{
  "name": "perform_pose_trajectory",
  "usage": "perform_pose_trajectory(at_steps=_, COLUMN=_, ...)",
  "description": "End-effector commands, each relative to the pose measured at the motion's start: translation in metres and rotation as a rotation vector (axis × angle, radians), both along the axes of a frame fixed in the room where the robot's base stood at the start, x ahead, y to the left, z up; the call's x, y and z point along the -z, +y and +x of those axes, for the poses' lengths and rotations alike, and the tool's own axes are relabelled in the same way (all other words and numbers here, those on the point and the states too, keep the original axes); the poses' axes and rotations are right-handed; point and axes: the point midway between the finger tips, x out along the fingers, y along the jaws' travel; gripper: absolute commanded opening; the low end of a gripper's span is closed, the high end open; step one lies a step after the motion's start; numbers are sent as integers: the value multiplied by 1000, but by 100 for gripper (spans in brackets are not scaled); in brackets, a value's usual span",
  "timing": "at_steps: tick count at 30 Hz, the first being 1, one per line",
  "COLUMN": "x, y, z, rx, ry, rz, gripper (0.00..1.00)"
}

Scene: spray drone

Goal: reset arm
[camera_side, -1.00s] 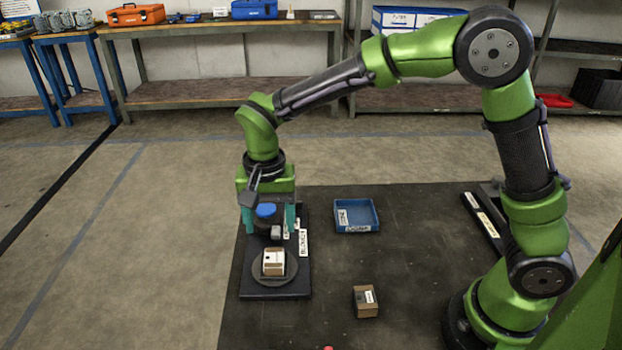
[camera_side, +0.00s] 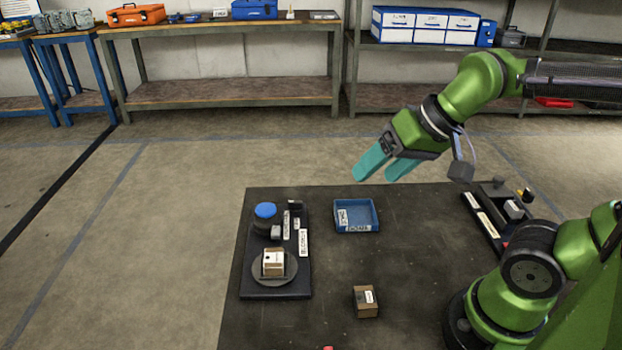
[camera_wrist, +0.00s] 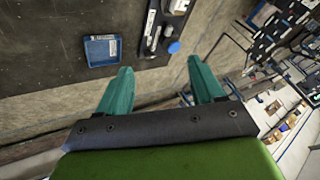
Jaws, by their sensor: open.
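My green gripper (camera_side: 386,166) with two teal fingers hangs in the air above the back part of the dark mat in the side view, up and to the right of the blue tray (camera_side: 356,216). In the wrist view my gripper (camera_wrist: 164,80) shows both fingers spread apart with nothing between them. My arm is folded back to the right, clear of the mat's left half.
A black stand (camera_side: 274,292) holds a blue-capped container (camera_side: 265,212) and a round plate with a small carton (camera_side: 273,262). Another brown box (camera_side: 365,302) lies on the mat. A dark rack (camera_side: 487,220) is at the right. Workbenches line the back.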

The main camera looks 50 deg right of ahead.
Motion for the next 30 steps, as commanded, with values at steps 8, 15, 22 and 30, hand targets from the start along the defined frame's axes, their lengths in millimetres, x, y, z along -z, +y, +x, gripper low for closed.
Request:
perform_pose_trajectory(at_steps=8, x=4, y=-6, z=-14, rx=-21, ry=-66, rz=-28, gripper=67)
perform_pose_trajectory(at_steps=15, x=3, y=-6, z=-13, rx=-20, ry=-65, rz=-28, gripper=67)
perform_pose_trajectory(at_steps=22, x=3, y=-6, z=-13, rx=-20, ry=-64, rz=-27, gripper=67)
perform_pose_trajectory(at_steps=30, x=3, y=-6, z=-13, rx=-20, ry=-64, rz=-27, gripper=67)
